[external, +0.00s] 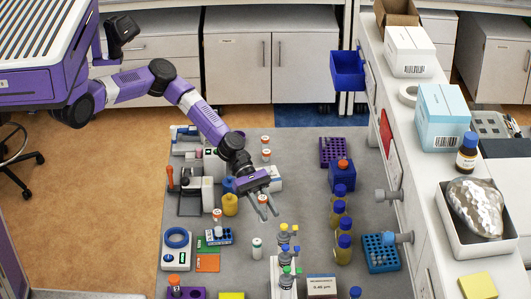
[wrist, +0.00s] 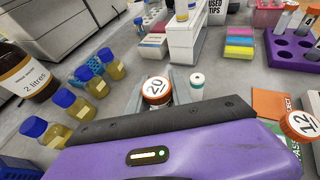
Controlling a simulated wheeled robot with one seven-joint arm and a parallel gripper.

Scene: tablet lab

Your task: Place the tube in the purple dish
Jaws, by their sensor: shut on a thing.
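My gripper (external: 267,212) is above the middle of the bench, pointing down and toward the front. A purple dish with round wells (wrist: 283,64) is at the upper right of the wrist view and holds a few tubes. It also shows at the lower left of the external view (external: 194,294).
A small white tube with a teal cap (external: 257,247) stands in front of my gripper. Yellow bottles with blue caps (external: 338,208) are to the right.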

